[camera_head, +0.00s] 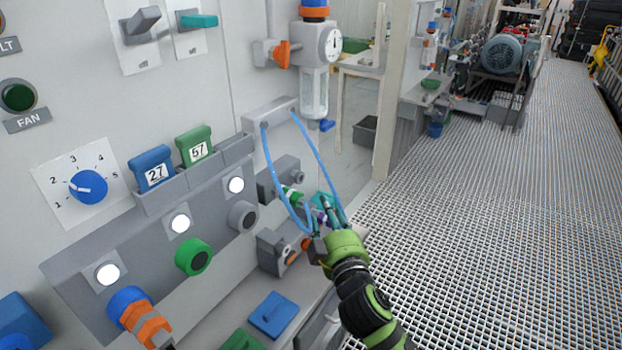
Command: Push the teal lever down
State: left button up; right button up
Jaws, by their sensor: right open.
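The teal lever (199,20) sticks out from a white plate on the wall panel at the top left. It lies about level, with its end toward the right. A grey lever (142,22) on a similar plate is to its left. My right gripper (325,217) is open, well below and to the right of the teal lever and apart from it. It is in front of the lower fittings, close to a blue hose loop. Small teal parts show around its fingers; I cannot tell what they belong to. My left gripper is not in view.
A blue hose (322,160) hangs in a loop from a grey block beside my right gripper. A gauge with a clear filter bowl (315,90) stands above it. Grating floor (480,220) at right is open.

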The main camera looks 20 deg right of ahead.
jog(key=n+y+p, duration=0.1)
jog(key=y+p, duration=0.2)
jog(key=y, duration=1.2)
send_near(213, 24)
jog(key=w+a, duration=0.1)
jog(key=w, duration=0.1)
jog(key=p+x, duration=0.1)
jog(key=x, duration=0.1)
jog(key=p+x, duration=0.1)
jog(key=x, duration=0.1)
jog(key=r+p+x, duration=0.1)
jog(key=x, duration=0.1)
jog(key=shift+s, duration=0.3)
jog(key=shift+w+a+p, duration=0.4)
jog(key=shift+w+a, duration=0.05)
jog(key=shift+w, duration=0.05)
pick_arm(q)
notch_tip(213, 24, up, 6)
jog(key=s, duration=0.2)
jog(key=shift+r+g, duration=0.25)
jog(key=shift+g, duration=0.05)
pick_arm(e)
jog(key=shift+d, duration=0.1)
grip_shut()
